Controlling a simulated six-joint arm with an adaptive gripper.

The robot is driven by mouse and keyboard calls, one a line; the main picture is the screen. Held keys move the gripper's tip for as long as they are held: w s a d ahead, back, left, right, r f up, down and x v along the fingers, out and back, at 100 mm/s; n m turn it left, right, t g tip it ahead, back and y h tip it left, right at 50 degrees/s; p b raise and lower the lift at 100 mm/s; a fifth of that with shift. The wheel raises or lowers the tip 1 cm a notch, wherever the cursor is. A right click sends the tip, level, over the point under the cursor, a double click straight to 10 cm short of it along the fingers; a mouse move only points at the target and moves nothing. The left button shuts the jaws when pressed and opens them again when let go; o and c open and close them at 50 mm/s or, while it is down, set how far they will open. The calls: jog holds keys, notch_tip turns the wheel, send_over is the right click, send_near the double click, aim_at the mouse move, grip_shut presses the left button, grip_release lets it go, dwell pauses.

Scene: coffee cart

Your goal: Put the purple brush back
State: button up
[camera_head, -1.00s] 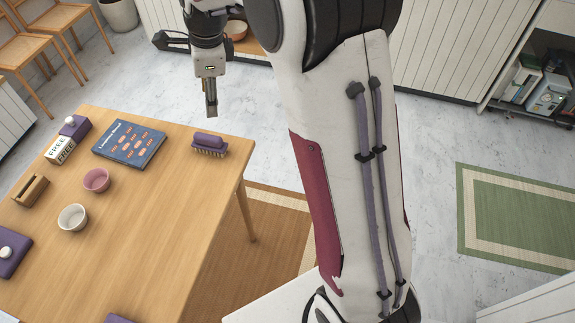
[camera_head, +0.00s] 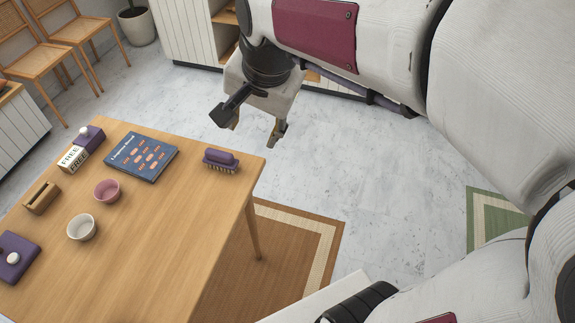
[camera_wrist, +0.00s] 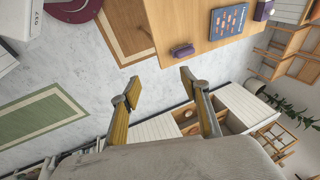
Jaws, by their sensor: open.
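The purple brush (camera_head: 221,160) lies bristles down near the far right corner of the wooden table, just right of the blue book. It also shows in the wrist view as a small purple shape (camera_wrist: 182,50) near the table edge. My gripper (camera_head: 255,130) hangs beyond the table's far right corner, above the floor, apart from the brush. In the wrist view its two fingers (camera_wrist: 158,84) are spread wide with nothing between them. The place where the brush belongs cannot be made out.
On the table (camera_head: 160,240) are a blue book (camera_head: 142,157), a pink bowl (camera_head: 107,190), a white bowl (camera_head: 82,227), a wooden holder (camera_head: 41,197) and a FREE block (camera_head: 72,158). A low cabinet with open shelves (camera_wrist: 190,118) shows in the wrist view.

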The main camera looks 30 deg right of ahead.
jog(key=s+d+f+n+t, duration=0.1)
jog(key=s+n, duration=0.8)
jog(key=s, duration=0.5)
jog(key=shift+s+f+n+t, duration=0.3)
